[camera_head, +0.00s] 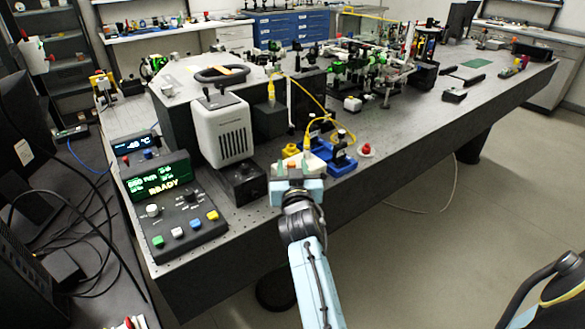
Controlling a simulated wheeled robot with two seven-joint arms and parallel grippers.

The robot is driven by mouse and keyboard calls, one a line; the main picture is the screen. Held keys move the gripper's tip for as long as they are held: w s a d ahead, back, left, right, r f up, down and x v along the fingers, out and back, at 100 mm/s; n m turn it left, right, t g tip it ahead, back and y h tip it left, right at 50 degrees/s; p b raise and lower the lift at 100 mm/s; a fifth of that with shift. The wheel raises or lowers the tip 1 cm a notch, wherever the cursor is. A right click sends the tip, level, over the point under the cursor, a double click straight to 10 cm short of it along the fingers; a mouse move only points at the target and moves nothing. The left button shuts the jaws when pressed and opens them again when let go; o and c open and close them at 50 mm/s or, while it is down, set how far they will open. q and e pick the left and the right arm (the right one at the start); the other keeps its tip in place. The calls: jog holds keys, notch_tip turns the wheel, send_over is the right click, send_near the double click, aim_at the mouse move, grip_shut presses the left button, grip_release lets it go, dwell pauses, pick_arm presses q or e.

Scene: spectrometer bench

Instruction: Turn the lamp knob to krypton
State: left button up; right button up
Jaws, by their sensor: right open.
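A white vented housing (222,131), which looks like the lamp, stands at the near end of the bench. A small black box (243,185) sits in front of it with a dark round part on top, possibly the lamp knob; no krypton label can be read. My right gripper (293,163) is open, above the bench's front edge, to the right of the black box and apart from it. Its fingertips are small and partly overlap the blue mounts behind. My left gripper is not in view.
A control panel (185,221) with a grey knob, coloured buttons and a green "READY" display stands left. Blue mounts (341,163) with yellow fibre and a red-capped part (366,150) stand close right of my gripper. Optics crowd the bench behind.

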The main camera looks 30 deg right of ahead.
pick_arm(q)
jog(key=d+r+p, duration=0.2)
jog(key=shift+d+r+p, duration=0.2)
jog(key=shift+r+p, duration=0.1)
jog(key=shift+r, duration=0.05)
pick_arm(e)
notch_tip(320, 180, up, 10)
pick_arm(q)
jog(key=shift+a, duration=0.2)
pick_arm(e)
jog(key=shift+c, duration=0.2)
